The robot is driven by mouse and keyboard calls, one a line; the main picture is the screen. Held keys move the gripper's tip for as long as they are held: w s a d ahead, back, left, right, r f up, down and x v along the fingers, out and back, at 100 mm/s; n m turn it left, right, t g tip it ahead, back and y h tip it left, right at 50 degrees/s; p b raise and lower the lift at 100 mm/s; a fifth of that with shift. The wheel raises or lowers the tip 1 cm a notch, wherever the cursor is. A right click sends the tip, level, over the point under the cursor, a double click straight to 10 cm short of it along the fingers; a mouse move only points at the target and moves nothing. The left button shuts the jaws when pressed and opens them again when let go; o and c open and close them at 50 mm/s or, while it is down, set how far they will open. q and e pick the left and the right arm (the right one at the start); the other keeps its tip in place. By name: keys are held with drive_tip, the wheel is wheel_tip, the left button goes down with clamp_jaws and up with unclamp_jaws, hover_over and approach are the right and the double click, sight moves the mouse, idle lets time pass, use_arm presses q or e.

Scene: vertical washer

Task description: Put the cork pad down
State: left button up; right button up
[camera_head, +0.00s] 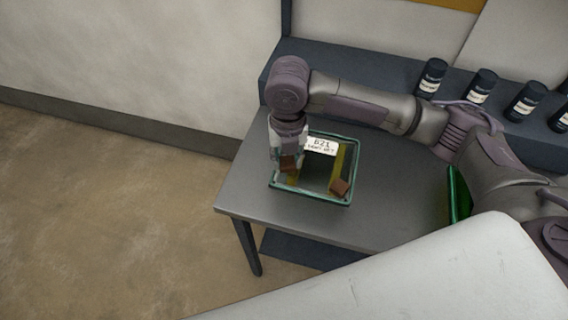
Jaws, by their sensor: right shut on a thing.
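My right gripper (287,152) points down over the left side of a green-rimmed bin (322,200). It is shut on a small brown block that looks like the cork pad (290,163). The gripper partly hides the pad, and I cannot tell whether it touches the bin's floor. A second brown block (340,188) lies in the bin's near right corner. A white label (321,146) with dark print shows at the bin's far side. My left gripper is not in view.
The bin stands on a grey table (250,196). A raised dark shelf at the back holds several dark bottles (431,78) with white labels. A green object (459,195) is partly hidden behind my right arm. The table is bare left of the bin.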

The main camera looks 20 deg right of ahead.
sight(284, 176)
drive_tip(key=shift+w+a+f, duration=0.1)
drive_tip(key=shift+a+f, duration=0.1)
drive_tip(key=shift+a, duration=0.1)
wheel_tip(284, 176, down, 3)
drive_tip(key=shift+f+p, duration=0.1)
drive_tip(key=shift+p, duration=0.6)
drive_tip(key=shift+f, duration=0.45)
drive_tip(key=shift+f, duration=0.1)
drive_tip(key=o, duration=0.7)
wheel_tip(284, 176, up, 12)
drive_tip(key=b, duration=0.3)
